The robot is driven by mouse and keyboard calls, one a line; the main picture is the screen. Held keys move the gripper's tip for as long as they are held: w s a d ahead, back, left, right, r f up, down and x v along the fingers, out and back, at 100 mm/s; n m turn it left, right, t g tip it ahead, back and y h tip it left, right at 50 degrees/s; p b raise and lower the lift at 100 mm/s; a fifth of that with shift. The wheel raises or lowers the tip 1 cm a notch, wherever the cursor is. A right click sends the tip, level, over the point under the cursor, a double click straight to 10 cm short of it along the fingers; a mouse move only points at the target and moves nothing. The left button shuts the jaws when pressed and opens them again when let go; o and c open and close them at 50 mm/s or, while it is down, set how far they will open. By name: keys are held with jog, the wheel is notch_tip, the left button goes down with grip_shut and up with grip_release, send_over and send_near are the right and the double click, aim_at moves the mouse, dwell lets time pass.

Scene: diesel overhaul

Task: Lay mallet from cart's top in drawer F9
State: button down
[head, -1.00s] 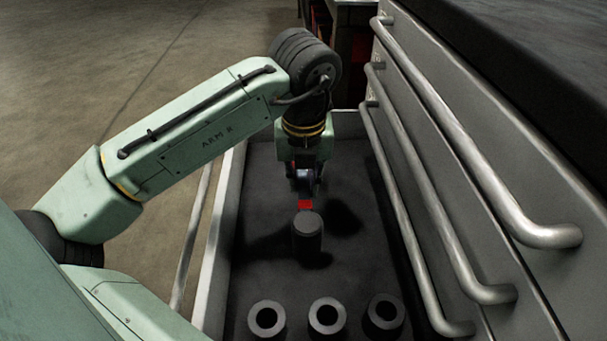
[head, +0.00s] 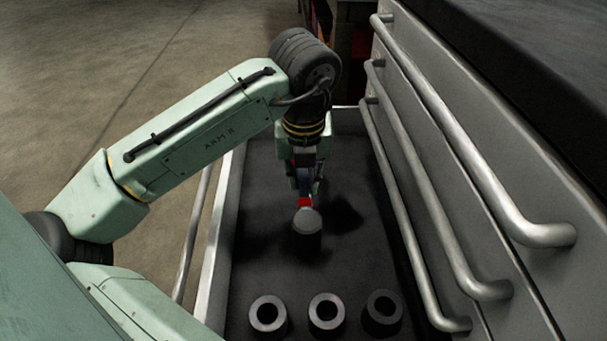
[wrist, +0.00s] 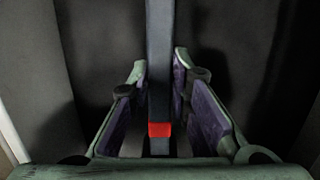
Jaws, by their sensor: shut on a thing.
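The mallet has a dark cylindrical head (head: 307,240) and a narrow grey handle with a red band (head: 304,202). In the wrist view the handle (wrist: 160,60) runs up between the purple finger pads, with the red band near the palm. My gripper (head: 306,184) points down inside the open drawer (head: 345,273) and is shut on the mallet's handle. The mallet's head is low over the dark drawer floor. I cannot tell if it touches the floor. No drawer label is readable.
Several dark hollow cylinders, one of them here (head: 326,313), stand in a row at the drawer's near end. Closed drawer fronts with long bar handles (head: 440,205) rise close on the right. The drawer's pale left wall (head: 215,255) borders open floor.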

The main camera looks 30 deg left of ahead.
jog(key=shift+f+b, duration=0.35)
jog(key=shift+f, duration=0.5)
jog(key=c, duration=1.4)
grip_release()
jog(key=shift+r, duration=0.1)
jog(key=r, duration=0.4)
jog(key=s+r, duration=0.1)
jog(key=r, duration=0.3)
jog(key=d+r, duration=0.1)
jog(key=r, duration=0.2)
jog(key=shift+s+d+r, duration=0.1)
jog(key=shift+s+r, duration=0.25)
jog(key=shift+r, duration=0.05)
